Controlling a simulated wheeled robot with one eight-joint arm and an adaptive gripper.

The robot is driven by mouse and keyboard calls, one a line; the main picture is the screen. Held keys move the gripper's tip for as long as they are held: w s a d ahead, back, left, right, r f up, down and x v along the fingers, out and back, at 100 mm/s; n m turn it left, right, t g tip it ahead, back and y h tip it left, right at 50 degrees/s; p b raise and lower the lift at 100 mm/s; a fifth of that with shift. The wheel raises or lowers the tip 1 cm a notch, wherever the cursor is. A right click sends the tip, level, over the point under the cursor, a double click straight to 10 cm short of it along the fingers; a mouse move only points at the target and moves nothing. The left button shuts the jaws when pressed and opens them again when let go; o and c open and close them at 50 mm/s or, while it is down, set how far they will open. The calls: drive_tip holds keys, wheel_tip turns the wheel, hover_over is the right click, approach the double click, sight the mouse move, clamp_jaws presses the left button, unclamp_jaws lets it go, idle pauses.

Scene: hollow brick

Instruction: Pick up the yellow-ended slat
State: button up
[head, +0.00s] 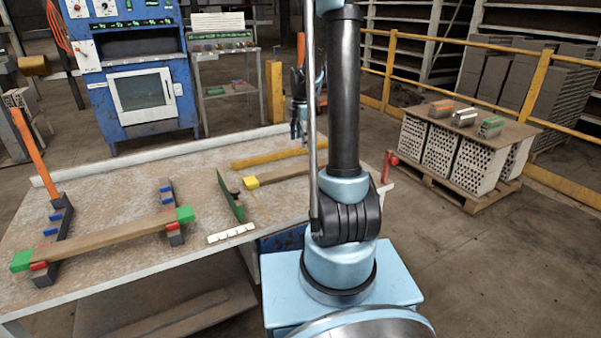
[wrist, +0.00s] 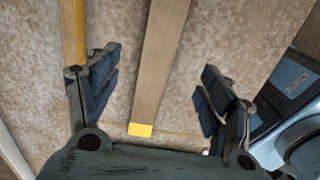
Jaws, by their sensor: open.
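The yellow-ended slat (head: 285,173) lies flat on the workbench, its yellow end toward the left and its other part hidden behind my arm. In the wrist view the slat (wrist: 162,52) runs between my fingers, with its yellow end (wrist: 140,130) near the gripper's palm edge. My gripper (wrist: 160,72) is open, one finger on each side of the slat in the picture, touching neither. In the head view my gripper (head: 298,122) hangs above the far side of the bench, partly hidden by my arm.
A yellow bar (head: 262,158) lies just behind the slat. A green-ended slat (head: 110,237) rests on dark supports at the left. A white strip (head: 231,234) lies at the bench's (head: 125,190) front.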

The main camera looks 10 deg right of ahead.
sight(301, 167)
drive_tip(key=shift+a+f, duration=0.1)
drive_tip(key=shift+f, duration=6.1)
drive_tip(key=c, duration=1.4)
